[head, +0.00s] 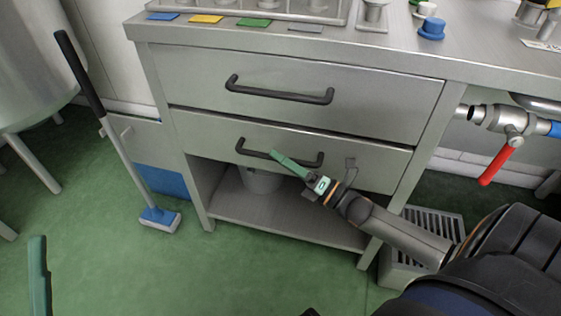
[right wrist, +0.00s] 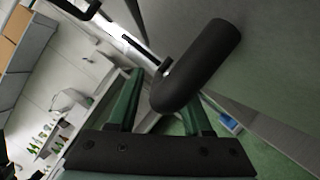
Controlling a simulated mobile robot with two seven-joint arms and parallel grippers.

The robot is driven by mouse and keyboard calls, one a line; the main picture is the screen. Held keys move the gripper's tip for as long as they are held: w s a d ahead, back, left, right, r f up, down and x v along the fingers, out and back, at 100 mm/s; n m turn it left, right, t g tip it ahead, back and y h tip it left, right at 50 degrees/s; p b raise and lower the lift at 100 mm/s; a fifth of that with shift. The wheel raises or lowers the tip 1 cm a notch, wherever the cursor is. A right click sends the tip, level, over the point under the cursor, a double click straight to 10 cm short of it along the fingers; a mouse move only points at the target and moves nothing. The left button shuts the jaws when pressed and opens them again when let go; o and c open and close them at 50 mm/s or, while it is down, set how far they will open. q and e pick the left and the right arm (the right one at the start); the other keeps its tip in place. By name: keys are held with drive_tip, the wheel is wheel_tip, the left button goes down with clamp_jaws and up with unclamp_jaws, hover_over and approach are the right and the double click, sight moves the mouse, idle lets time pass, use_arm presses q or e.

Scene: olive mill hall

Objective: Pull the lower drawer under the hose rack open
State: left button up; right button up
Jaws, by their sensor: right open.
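The lower drawer (head: 210,134) is in the steel bench, below the upper drawer, and its front looks shut. Its dark bar handle (head: 256,156) runs across the front. My right gripper (head: 312,157) is open at the right end of this handle, one green finger crossing in front of the bar. In the right wrist view, the bent end of the handle (right wrist: 200,65) shows between the two green fingers; I cannot tell whether they touch it. Only a green finger, apparently of my left gripper (head: 38,275), shows at the lower left, away from the bench.
The upper drawer (head: 370,100) is shut, with its own handle (head: 280,92). Below is an open shelf (head: 280,215) with a grey bucket (head: 260,180). A broom (head: 120,150) stands left. Green floor in front is clear.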

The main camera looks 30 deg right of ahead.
drive_tip(key=shift+w+a, duration=0.15)
drive_tip(key=shift+w, duration=0.15)
drive_tip(key=shift+c, duration=0.3)
clamp_jaws()
idle(1.0)
